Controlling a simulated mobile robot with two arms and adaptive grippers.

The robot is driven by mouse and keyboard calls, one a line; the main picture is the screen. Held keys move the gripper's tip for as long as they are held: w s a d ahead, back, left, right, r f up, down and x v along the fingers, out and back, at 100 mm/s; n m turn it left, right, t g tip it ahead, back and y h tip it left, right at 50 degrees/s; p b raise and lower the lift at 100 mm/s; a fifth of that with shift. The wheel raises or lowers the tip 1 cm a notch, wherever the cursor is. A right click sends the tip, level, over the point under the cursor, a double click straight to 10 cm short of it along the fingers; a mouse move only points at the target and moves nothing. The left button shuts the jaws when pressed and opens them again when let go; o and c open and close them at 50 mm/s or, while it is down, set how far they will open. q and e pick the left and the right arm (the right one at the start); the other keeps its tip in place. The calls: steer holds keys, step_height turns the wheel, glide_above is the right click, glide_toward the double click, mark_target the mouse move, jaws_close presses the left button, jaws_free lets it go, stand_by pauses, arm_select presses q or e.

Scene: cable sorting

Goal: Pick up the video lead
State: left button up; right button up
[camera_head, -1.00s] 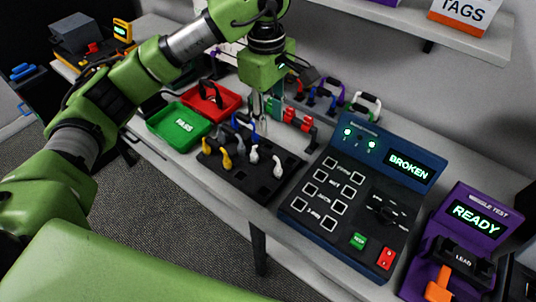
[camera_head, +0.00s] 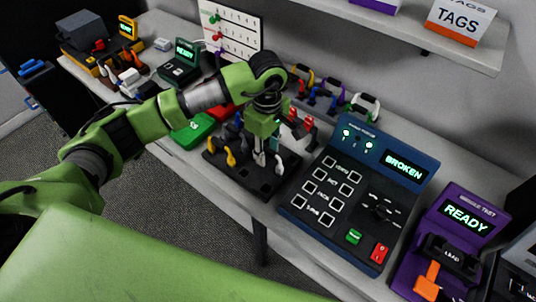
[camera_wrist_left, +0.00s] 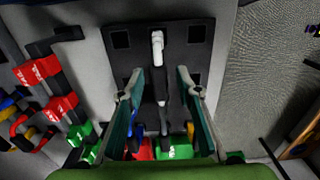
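A black rack (camera_head: 225,172) holds several leads upright, with yellow (camera_head: 230,157), white (camera_head: 279,165) and blue ends showing. None carries a label naming it the video lead, so I cannot tell which one it is. My left gripper (camera_head: 264,158) is low over the rack, pointing down among the white ends. In the left wrist view the gripper (camera_wrist_left: 160,76) has its fingers spread apart. A white-ended lead (camera_wrist_left: 157,48) lies in line with the gap between them, its dark part reaching back between the fingers. I see no contact with it. My right gripper is not in view.
A blue tester (camera_head: 355,190) reading BROKEN stands right of the rack. A purple tester (camera_head: 455,235) reading READY is farther right. Green (camera_head: 194,130) and red trays lie left of the rack, partly behind my arm. Coiled leads (camera_head: 330,90) stand along the wall.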

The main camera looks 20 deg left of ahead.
arm_select(q)
steer(key=shift+f, duration=0.6)
jaws_close()
steer(key=shift+r, duration=0.15)
steer(key=shift+r+b, duration=0.6)
steer(key=shift+b, duration=0.1)
steer(key=s+d+r+b, duration=0.3)
steer(key=s+r, duration=1)
steer(key=r, duration=0.1)
steer(key=shift+s+d+r+b, duration=0.3)
steer(key=shift+b, duration=0.1)
